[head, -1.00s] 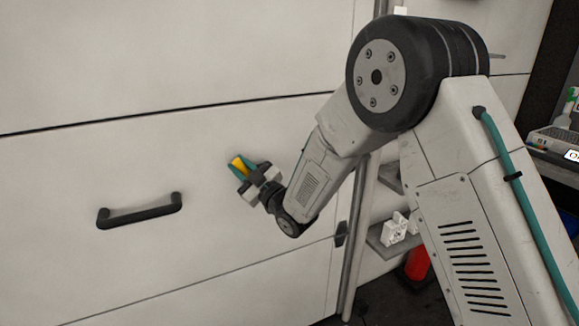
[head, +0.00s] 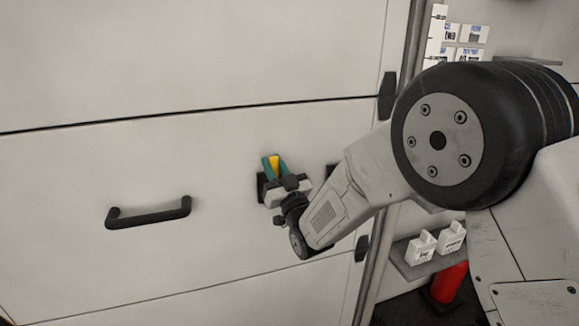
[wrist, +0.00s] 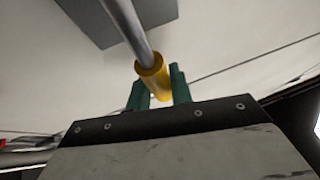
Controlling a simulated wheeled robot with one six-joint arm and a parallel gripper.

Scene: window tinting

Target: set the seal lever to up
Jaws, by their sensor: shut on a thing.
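The seal lever shows in the wrist view as a grey metal rod ending in a yellow grip (wrist: 152,76). The rod runs up and left from the grip toward a dark grey plate on the white panel. My gripper (wrist: 158,88) has its green fingers shut on the yellow grip, one on each side. In the head view my gripper (head: 273,168) is in front of the white panel, with the yellow grip (head: 274,163) between its fingers. A dark mounting plate (head: 262,187) shows partly behind the gripper. The rest of the lever is hidden there.
A black handle (head: 148,212) sits on the white panel (head: 80,170) to the left of my gripper. Right of the arm are a shelf (head: 400,262) with white boxes (head: 421,248) and a red object (head: 448,283).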

